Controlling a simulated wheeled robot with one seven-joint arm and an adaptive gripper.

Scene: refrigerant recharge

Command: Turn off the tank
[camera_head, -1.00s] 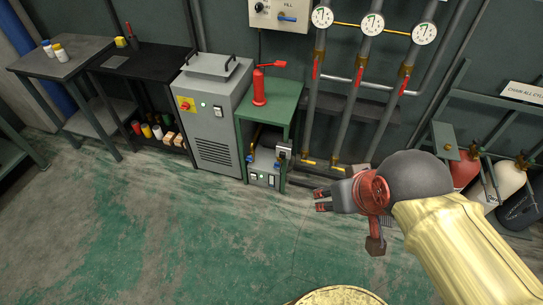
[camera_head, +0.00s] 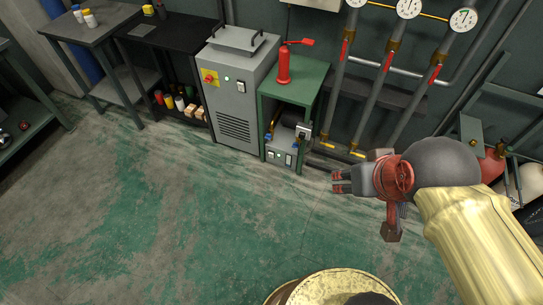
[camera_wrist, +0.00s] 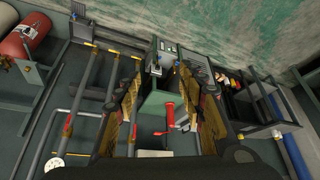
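The red cylinder also shows at the upper left of the wrist view (camera_wrist: 22,40). Which one is the tank, I cannot tell. My gripper (camera_head: 338,181) is empty, its fingers apart, in front of the pipes and left of the cylinders. In the wrist view its fingers frame the green stand, not a cylinder.
A green stand (camera_head: 300,79) holds a red lever device (camera_head: 284,66), with a grey box (camera_head: 285,149) below. Left of it are a grey machine (camera_head: 238,97) and a black table (camera_head: 168,32). Pipes with gauges (camera_head: 409,7) run up the wall. The floor in front is clear.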

